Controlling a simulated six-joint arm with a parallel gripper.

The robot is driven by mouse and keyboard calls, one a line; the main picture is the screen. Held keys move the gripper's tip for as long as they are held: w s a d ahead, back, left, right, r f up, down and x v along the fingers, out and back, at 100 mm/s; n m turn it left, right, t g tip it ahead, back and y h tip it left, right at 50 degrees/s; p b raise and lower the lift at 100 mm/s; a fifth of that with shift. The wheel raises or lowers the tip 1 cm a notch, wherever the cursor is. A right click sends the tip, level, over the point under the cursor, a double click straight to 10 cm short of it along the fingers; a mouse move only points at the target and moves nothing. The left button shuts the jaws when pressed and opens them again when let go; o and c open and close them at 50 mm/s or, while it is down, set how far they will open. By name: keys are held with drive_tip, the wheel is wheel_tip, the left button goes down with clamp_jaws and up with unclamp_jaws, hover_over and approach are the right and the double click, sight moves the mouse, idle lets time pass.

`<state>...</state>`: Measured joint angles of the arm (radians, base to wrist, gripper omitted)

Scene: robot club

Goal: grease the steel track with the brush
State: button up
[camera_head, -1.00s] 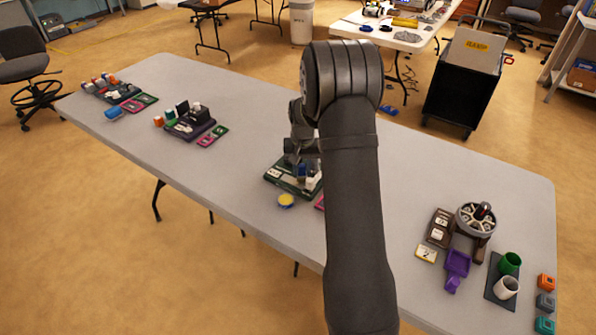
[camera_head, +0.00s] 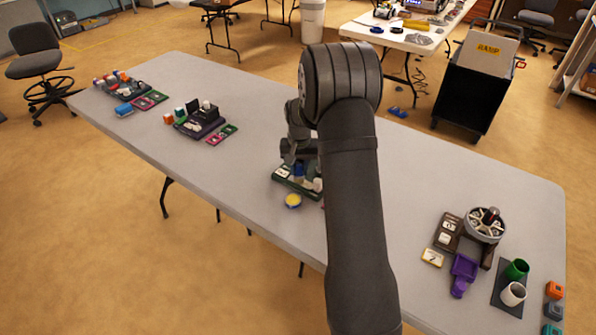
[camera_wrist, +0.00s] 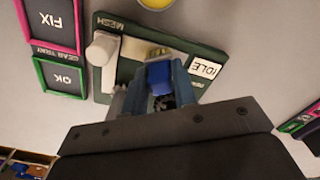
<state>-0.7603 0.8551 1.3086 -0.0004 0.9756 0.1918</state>
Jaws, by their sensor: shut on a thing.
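My gripper (camera_wrist: 160,92) is over the dark green board (camera_wrist: 112,32), with its fingers pointing down at it. It is shut on a blue block-like piece (camera_wrist: 158,75), perhaps the brush's handle; no bristles show. The board carries a white cylinder (camera_wrist: 103,48) and a label reading IDLE. A dark toothed part shows between the fingers. In the head view the board (camera_head: 283,180) lies mid-table, with the blue piece (camera_head: 298,172) below my gripper.
Framed cards reading FIX (camera_wrist: 52,22) and OK (camera_wrist: 60,77) lie beside the board. Farther left is a dark station (camera_head: 200,123); at right are a round grey carousel (camera_head: 485,222) and a purple piece (camera_head: 464,268). Bare table (camera_head: 255,115) lies between them.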

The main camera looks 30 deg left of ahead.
drive_tip(key=shift+w, duration=0.85)
drive_tip(key=shift+w+a, duration=0.1)
drive_tip(key=shift+a, duration=0.55)
drive_tip(key=shift+s+a, duration=0.1)
drive_tip(key=shift+s, duration=0.1)
drive_tip(key=s, duration=0.3)
drive_tip(key=shift+s, duration=0.1)
drive_tip(key=shift+s+r, duration=0.1)
drive_tip(key=shift+s, duration=0.15)
wheel_tip(320, 180, up, 8)
